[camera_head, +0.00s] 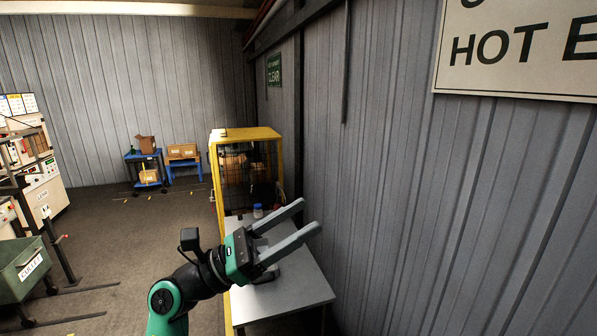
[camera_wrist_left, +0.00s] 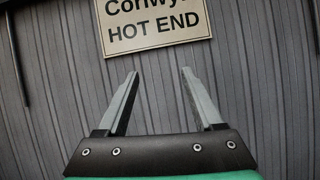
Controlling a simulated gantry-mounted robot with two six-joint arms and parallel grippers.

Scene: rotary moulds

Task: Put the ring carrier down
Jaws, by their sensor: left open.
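My left gripper (camera_head: 311,216) is raised above the grey table (camera_head: 303,290), its two long fingers apart and pointing toward the corrugated wall. In the left wrist view the fingers (camera_wrist_left: 159,73) are spread with nothing between them. A small dark object (camera_head: 268,273) sits on the table, partly hidden behind the gripper; I cannot tell whether it is the ring carrier. No other candidate for the ring carrier is clear in either view. My right gripper is in neither view.
A yellow-framed mesh cage (camera_head: 247,135) stands at the table's far end. The grey wall (camera_head: 430,200) with a HOT END sign (camera_head: 515,50) borders the right. A green bin (camera_head: 25,268) stands left; the table's front right is bare.

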